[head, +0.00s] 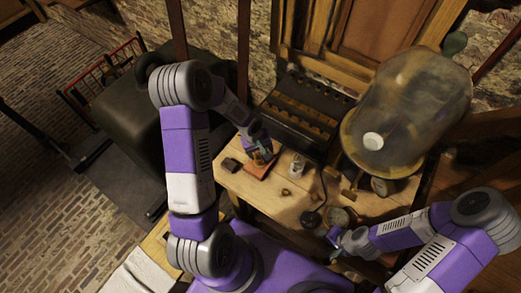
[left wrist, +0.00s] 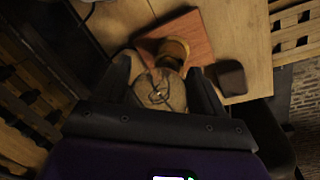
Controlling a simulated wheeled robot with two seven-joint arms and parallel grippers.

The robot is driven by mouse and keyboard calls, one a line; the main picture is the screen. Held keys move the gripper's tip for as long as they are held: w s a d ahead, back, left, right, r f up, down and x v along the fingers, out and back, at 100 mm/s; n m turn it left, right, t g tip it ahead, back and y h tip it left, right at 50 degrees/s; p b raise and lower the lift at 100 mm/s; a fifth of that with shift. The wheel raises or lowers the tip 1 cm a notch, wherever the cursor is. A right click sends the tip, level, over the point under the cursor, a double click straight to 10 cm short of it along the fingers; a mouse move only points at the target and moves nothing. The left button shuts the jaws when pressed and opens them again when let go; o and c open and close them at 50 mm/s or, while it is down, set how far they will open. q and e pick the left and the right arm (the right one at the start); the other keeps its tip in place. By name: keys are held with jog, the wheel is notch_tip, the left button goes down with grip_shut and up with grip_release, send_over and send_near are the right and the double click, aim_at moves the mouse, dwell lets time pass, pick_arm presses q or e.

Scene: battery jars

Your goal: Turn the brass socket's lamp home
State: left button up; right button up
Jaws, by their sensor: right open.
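The lamp (left wrist: 158,92), a clear glass bulb with a visible filament, stands at the brass socket (left wrist: 173,48) on a reddish wooden board (left wrist: 200,38). The board also shows in the head view (head: 257,173). My left gripper (head: 262,155) is over the board. In the left wrist view its two fingers (left wrist: 160,84) lie on either side of the bulb and appear to touch it. How deep the lamp sits in the socket is hidden. My right gripper (head: 340,241) is open and empty near the bench's front right edge.
A dark block (head: 230,165) lies left of the board. A white jar (head: 297,166), small brass pieces (head: 286,192), a black disc (head: 311,219) and a round dial (head: 339,215) stand to the right. A dark slotted rack (head: 300,112) and a large glass dome (head: 415,100) are behind.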

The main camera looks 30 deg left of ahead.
pick_arm(q)
jog(key=c, duration=0.8)
jog(key=shift+r+m+p, duration=0.1)
jog(key=shift+m+p, duration=0.45)
jog(key=shift+m, duration=0.05)
pick_arm(e)
jog(key=shift+r, duration=0.6)
pick_arm(q)
jog(key=m+p, duration=0.1)
jog(key=m, duration=0.2)
jog(key=shift+s+a+g+h+p, duration=0.1)
jog(key=shift+g+h+p, duration=0.2)
jog(key=shift+g+p, duration=0.1)
pick_arm(e)
jog(key=shift+r, duration=0.85)
pick_arm(q)
jog(key=shift+m+p, duration=0.3)
jog(key=shift+m, duration=0.8)
pick_arm(e)
jog(key=shift+r, duration=0.3)
pick_arm(q)
jog(key=shift+g, duration=0.3)
